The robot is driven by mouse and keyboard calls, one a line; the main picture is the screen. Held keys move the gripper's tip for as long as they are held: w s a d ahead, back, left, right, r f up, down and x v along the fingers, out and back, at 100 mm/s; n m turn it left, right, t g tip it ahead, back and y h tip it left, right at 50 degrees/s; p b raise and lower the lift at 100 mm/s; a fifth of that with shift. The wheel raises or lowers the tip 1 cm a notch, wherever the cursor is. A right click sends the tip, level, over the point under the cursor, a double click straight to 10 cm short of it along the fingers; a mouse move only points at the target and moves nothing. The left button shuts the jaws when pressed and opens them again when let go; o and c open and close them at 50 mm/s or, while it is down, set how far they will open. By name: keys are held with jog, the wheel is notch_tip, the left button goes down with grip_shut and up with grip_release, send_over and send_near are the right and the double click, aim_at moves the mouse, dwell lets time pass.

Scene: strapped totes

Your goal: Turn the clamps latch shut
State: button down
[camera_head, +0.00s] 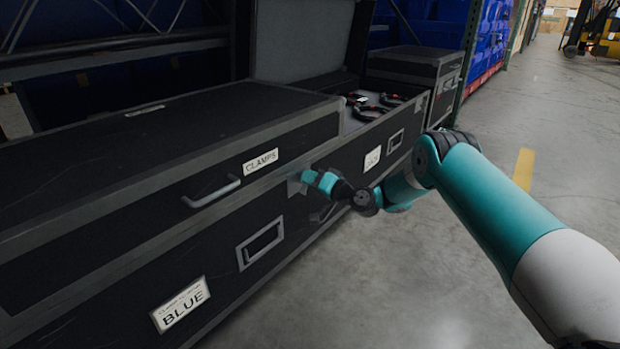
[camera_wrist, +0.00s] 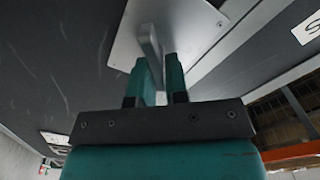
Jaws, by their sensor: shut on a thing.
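The clamps case (camera_head: 120,170) is a long black case with grey edging, a white CLAMPS label (camera_head: 260,161) and its lid down. Its latch shows in the wrist view as a pale metal plate (camera_wrist: 196,22) with a grey lever (camera_wrist: 151,44) standing out from it. My gripper (camera_head: 306,178) is at the case front, right of the label, and hides most of the latch in the head view. In the wrist view my gripper (camera_wrist: 158,76) has one finger on each side of the lever and is shut on it. The lever's exact angle is hard to tell.
A grey handle (camera_head: 211,193) sticks out of the case front. Below it are a recessed handle (camera_head: 260,243) and a BLUE label (camera_head: 180,304). Farther right, an open case holds black and red tools (camera_head: 372,104). The concrete floor (camera_head: 430,270) beside the cases is clear.

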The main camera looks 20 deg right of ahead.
jog(key=m, duration=0.3)
jog(key=shift+w+d+f+m, duration=0.1)
jog(key=shift+d+f+m, duration=0.15)
jog(key=shift+f+m, duration=0.15)
jog(key=shift+d+f+m, duration=0.1)
jog(key=shift+f+m, duration=0.05)
jog(key=shift+m, duration=0.85)
jog(key=shift+f+m, duration=0.1)
jog(key=shift+m, duration=0.9)
jog(key=c, duration=1.2)
grip_release()
jog(key=shift+c, duration=0.2)
